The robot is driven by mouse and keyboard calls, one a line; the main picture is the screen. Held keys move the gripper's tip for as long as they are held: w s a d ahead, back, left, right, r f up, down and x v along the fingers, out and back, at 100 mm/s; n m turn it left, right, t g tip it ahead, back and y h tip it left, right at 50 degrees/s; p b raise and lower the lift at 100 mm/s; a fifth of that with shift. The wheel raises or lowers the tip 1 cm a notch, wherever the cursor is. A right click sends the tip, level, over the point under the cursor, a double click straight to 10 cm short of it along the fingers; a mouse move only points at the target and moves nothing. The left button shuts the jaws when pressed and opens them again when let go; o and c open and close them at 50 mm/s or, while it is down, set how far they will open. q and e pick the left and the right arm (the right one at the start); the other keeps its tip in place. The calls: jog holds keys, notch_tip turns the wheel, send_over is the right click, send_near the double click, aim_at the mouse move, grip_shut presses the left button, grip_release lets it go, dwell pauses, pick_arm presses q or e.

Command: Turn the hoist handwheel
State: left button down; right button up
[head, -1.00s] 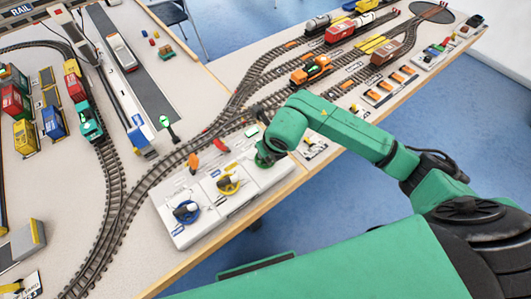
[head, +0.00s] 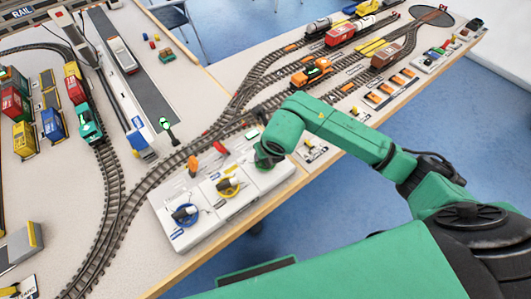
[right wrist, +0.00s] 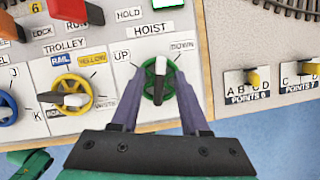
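The hoist handwheel (right wrist: 149,76) is a green wheel with a black-and-white bar across it, on a white panel. In the right wrist view it sits under the HOIST label, with UP at its left and DOWN at its right. Its bar stands about upright in the picture, pale end up. My right gripper (right wrist: 160,78) is over the wheel, one finger on each side. The fingers are spread, with the bar between them and apart from it; rim contact is unclear. In the head view my right gripper mostly hides the wheel. My left gripper is not in view.
The yellow trolley wheel (right wrist: 84,104) is left of the hoist wheel, and a blue wheel (head: 176,222) is farther left. A green button (right wrist: 166,3) is above. The POINTS levers (right wrist: 254,77) are at the right. Model tracks (head: 160,180) run behind the panel.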

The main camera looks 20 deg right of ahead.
jog(key=b+v, duration=0.1)
jog(key=v, duration=1.3)
jog(key=shift+r, duration=0.25)
dwell(0.6)
